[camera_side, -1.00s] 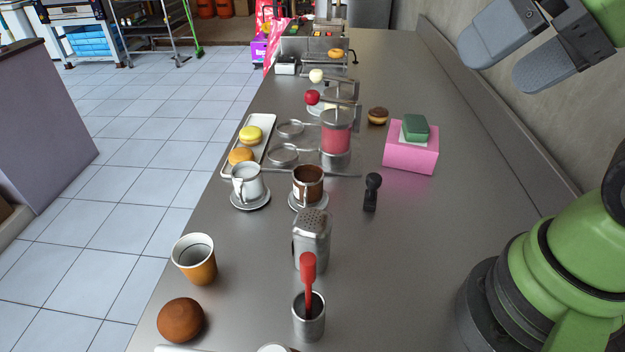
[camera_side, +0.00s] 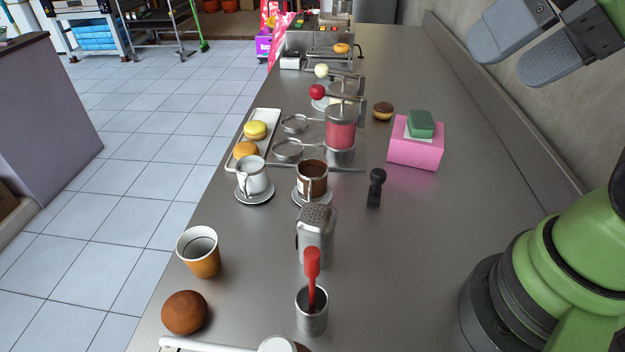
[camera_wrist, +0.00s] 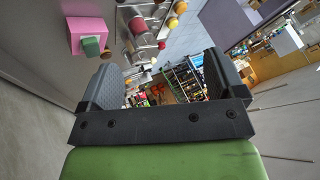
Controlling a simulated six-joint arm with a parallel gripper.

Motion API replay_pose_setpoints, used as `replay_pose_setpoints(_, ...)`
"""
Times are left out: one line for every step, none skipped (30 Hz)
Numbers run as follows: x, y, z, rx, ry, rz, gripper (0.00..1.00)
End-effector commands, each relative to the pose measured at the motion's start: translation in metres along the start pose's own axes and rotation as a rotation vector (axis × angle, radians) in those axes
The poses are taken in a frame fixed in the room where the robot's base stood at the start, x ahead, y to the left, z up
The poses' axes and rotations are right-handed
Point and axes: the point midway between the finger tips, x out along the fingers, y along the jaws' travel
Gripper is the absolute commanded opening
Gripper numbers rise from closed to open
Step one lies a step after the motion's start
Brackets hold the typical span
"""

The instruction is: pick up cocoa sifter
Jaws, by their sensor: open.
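The cocoa sifter, a metal shaker with a rounded, perforated top (camera_side: 316,237), stands upright on the grey counter in the side view. A metal cup (camera_side: 312,314) with a red-handled tool (camera_side: 312,262) stands in front of it and overlaps its lower part. I cannot make out the sifter in the wrist view. My gripper (camera_side: 505,62) is high at the upper right of the side view, well away from the sifter. Its two grey fingers are apart with nothing between them, as the wrist view (camera_wrist: 162,66) also shows.
A white cup (camera_side: 251,176) and a brown-filled cup (camera_side: 312,178) stand behind the sifter. A black tamper (camera_side: 376,188) and pink box (camera_side: 416,150) are to the right. An orange cup (camera_side: 199,252) and brown bun (camera_side: 185,312) are left. The counter right of the sifter is clear.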

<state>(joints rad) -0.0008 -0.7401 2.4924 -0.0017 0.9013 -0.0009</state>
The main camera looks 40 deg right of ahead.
Motion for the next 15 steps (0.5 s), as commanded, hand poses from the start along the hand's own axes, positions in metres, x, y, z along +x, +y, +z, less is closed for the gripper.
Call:
replay_pose_setpoints(0.001,-0.002,-0.004,-0.004,-0.010,0.004,0.89)
replay_pose_setpoints(0.002,-0.003,-0.007,-0.008,-0.018,0.008,0.89)
replay_pose_setpoints(0.005,-0.005,-0.012,-0.015,-0.033,0.015,0.89)
replay_pose_setpoints(0.007,-0.007,-0.017,-0.022,-0.046,0.022,0.89)
replay_pose_setpoints(0.010,-0.009,-0.023,-0.029,-0.062,0.030,0.89)
replay_pose_setpoints(0.016,-0.012,-0.032,-0.040,-0.085,0.042,0.89)
replay_pose_setpoints(0.021,-0.015,-0.039,-0.049,-0.104,0.051,0.89)
replay_pose_setpoints(0.027,-0.017,-0.046,-0.060,-0.123,0.060,0.89)
replay_pose_setpoints(0.035,-0.021,-0.056,-0.075,-0.148,0.073,0.89)
replay_pose_setpoints(0.042,-0.023,-0.062,-0.085,-0.168,0.082,0.89)
replay_pose_setpoints(0.050,-0.025,-0.069,-0.097,-0.187,0.092,0.89)
replay_pose_setpoints(0.061,-0.028,-0.077,-0.111,-0.211,0.105,0.89)
replay_pose_setpoints(0.070,-0.029,-0.082,-0.121,-0.231,0.114,0.89)
replay_pose_setpoints(0.080,-0.031,-0.087,-0.132,-0.250,0.123,0.89)
replay_pose_setpoints(0.093,-0.033,-0.093,-0.147,-0.276,0.136,0.89)
